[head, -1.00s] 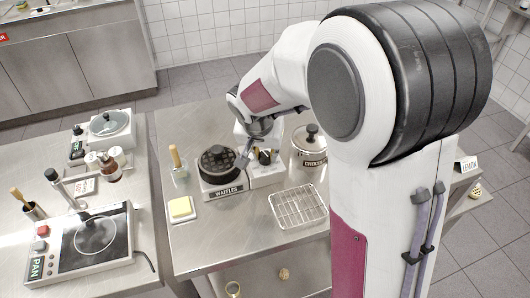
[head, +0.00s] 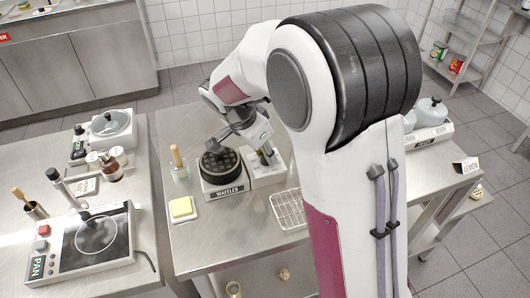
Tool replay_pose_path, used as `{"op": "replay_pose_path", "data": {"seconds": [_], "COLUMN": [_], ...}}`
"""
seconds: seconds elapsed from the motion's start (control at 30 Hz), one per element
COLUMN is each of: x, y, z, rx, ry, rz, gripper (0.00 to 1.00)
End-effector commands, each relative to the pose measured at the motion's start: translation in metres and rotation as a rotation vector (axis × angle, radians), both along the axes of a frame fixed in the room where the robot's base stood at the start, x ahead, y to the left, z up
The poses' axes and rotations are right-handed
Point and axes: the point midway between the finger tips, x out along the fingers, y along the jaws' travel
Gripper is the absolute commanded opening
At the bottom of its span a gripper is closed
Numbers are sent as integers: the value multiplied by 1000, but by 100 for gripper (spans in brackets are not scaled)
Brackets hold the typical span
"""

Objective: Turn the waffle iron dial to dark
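The waffle iron (head: 219,165) stands on the steel table, with a round dark plate on a pale body and a front label reading WAFFLES. A pale control box (head: 262,178) adjoins its right side. My gripper (head: 268,158) points down over this box, close to its top. The dial is not clearly visible; the gripper covers that part of the box. I cannot tell whether the fingers touch anything or how far apart they are.
A yellow block on a white dish (head: 189,217) and a brush in a glass (head: 180,170) are left of the iron. A wire rack (head: 288,209) lies at front right. A pan hob (head: 92,240) is on the left table. Clear steel lies in front of the iron.

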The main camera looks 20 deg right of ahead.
Motion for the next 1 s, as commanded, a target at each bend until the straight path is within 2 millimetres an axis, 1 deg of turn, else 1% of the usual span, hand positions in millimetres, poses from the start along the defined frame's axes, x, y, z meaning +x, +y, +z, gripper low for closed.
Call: {"op": "replay_pose_path", "data": {"seconds": [0.1, 0.33, 0.53, 0.87, 0.9, 0.93, 1.0], "x": [0, 0, 0, 0, 0, 0, 0], "y": [1, 1, 1, 1, 1, 1, 1], "z": [-1, -1, -1, -1, -1, -1, -1], "rx": [1, 1, 2, 2, 2, 2, 2], "ry": [3, 3, 4, 3, 3, 3, 3], "rz": [-72, -170, -200, -202, -202, -201, -201], "gripper": [1, 1, 1, 1, 30, 38, 39]}}
